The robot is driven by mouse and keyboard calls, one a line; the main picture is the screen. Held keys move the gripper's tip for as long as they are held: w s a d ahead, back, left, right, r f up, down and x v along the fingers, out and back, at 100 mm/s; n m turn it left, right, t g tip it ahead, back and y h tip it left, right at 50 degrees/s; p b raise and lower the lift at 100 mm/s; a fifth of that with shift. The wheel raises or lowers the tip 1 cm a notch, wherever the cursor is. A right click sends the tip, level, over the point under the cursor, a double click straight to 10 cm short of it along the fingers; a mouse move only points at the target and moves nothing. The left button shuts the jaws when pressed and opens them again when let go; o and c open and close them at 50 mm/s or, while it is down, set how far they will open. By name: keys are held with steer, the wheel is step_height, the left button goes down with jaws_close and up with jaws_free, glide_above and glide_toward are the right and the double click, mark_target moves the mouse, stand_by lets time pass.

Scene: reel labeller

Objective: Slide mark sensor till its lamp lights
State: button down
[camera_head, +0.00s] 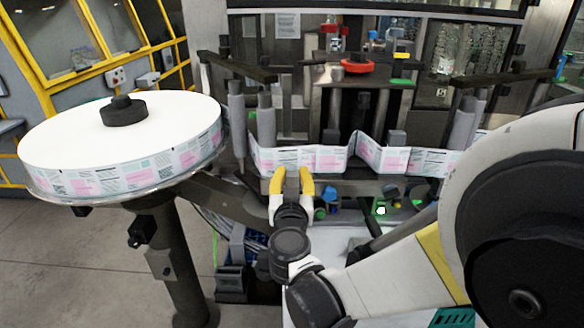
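My gripper (292,179) has two yellow fingertips that stand apart with nothing visible between them. It is in front of the label web (332,157), near the web's lower edge; I cannot tell whether it touches. The white and pink web zigzags past several posts. Several small coloured parts sit below the web, right of my gripper. One of them has a bright green spot (381,209); I cannot tell whether this is a lit lamp. A blue part (320,213) is closer to my gripper. I cannot tell for certain which part is the mark sensor.
A large white label reel (120,140) on a stand fills the left. Grey rollers (265,118) stand along the web. A red ring-shaped part (356,66) sits on the machine behind. My arm covers the lower right. Open floor (70,270) lies at the lower left.

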steer(key=shift+d, duration=0.4)
steer(key=c, duration=1.1)
jaws_free()
steer(key=shift+o, duration=0.2)
steer(key=s, duration=1.2)
steer(key=shift+a, duration=0.25)
